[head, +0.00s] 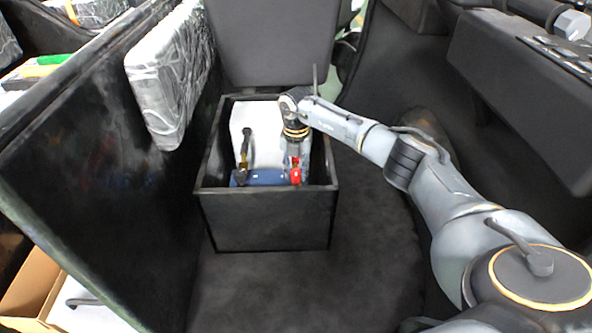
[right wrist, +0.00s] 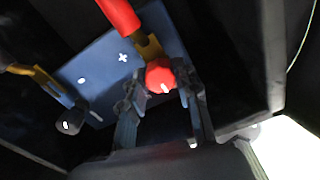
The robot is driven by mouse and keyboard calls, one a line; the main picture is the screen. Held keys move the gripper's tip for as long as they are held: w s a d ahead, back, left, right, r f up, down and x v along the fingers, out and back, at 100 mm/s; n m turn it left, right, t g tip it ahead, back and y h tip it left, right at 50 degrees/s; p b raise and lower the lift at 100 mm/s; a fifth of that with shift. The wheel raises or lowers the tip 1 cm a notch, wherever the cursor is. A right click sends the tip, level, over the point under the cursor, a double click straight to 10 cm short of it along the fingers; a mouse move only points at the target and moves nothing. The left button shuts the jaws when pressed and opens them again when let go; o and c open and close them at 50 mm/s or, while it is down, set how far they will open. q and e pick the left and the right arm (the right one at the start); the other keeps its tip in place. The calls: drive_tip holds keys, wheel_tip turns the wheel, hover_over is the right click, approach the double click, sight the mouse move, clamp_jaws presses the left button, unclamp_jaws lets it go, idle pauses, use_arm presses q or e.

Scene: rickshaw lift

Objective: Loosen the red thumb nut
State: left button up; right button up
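The red thumb nut (right wrist: 160,76) sits on a yellow terminal lug (right wrist: 149,46) of the blue battery (right wrist: 105,55), marked with a plus. In the head view the nut (head: 296,175) is at the battery's right end, inside the black box. My right gripper (right wrist: 160,84) reaches down there, its two fingers close on either side of the nut and seeming to touch it. In the head view its fingers are mostly hidden by my wrist. My left gripper is not in view.
A black thumb nut (right wrist: 70,122) is at the other terminal. A red cable sleeve (right wrist: 119,14) rises from the red nut's lug. The black box's walls (head: 268,222) surround the battery closely. A plastic-wrapped package (head: 165,85) stands left of the box.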

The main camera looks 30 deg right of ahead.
clamp_jaws()
